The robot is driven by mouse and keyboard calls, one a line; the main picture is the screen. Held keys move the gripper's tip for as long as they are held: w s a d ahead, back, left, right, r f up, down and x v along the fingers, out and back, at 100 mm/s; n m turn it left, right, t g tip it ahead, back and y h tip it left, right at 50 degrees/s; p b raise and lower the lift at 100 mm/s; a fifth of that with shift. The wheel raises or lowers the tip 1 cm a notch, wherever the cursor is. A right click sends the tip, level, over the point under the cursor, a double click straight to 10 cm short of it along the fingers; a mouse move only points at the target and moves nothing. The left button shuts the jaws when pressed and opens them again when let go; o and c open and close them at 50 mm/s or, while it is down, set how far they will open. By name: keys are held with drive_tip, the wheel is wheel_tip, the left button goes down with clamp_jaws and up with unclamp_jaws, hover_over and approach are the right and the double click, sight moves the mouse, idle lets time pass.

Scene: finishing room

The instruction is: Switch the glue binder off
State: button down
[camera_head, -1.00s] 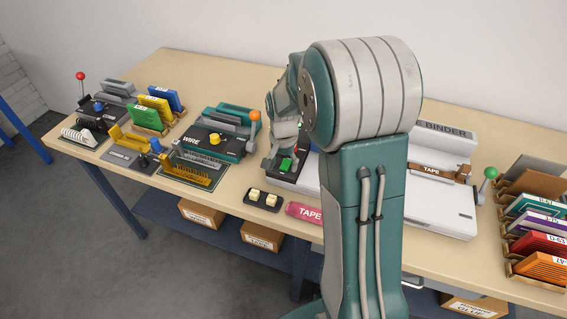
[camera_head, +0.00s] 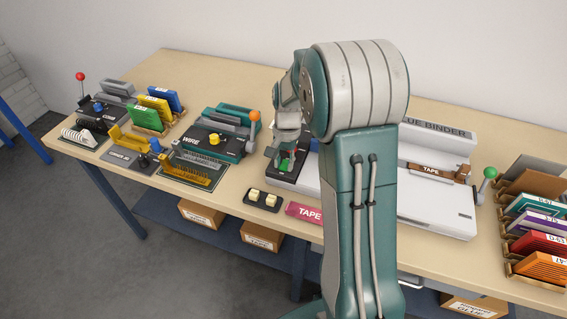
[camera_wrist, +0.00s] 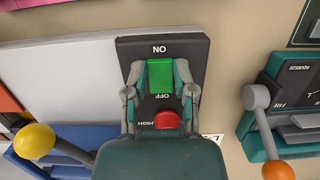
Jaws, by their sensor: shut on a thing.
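The glue binder (camera_head: 440,215) is a long white machine at the right half of the bench, partly hidden behind my arm. Its dark control panel (camera_wrist: 135,48) carries a green rocker switch (camera_wrist: 160,76) between the labels ON and OFF, which read upside down in the wrist view. A red knob or button (camera_wrist: 167,119) sits beside the OFF label. My gripper (camera_wrist: 158,82) has a finger on each side of the green switch and is shut on it.
The teal wire binder (camera_head: 215,140) with an orange-tipped lever stands left of the panel. A small dark box with two cream buttons (camera_head: 263,199) and a pink TAPE strip (camera_head: 304,213) lie in front. A green-knobbed lever (camera_head: 489,174) stands at the right end.

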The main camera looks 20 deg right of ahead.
sight(287, 160)
drive_tip(key=shift+w+y, duration=0.1)
drive_tip(key=shift+y, duration=0.2)
drive_tip(key=shift+c, duration=2.2)
unclamp_jaws()
drive_tip(key=shift+g, duration=0.3)
drive_tip(key=v, duration=1.2)
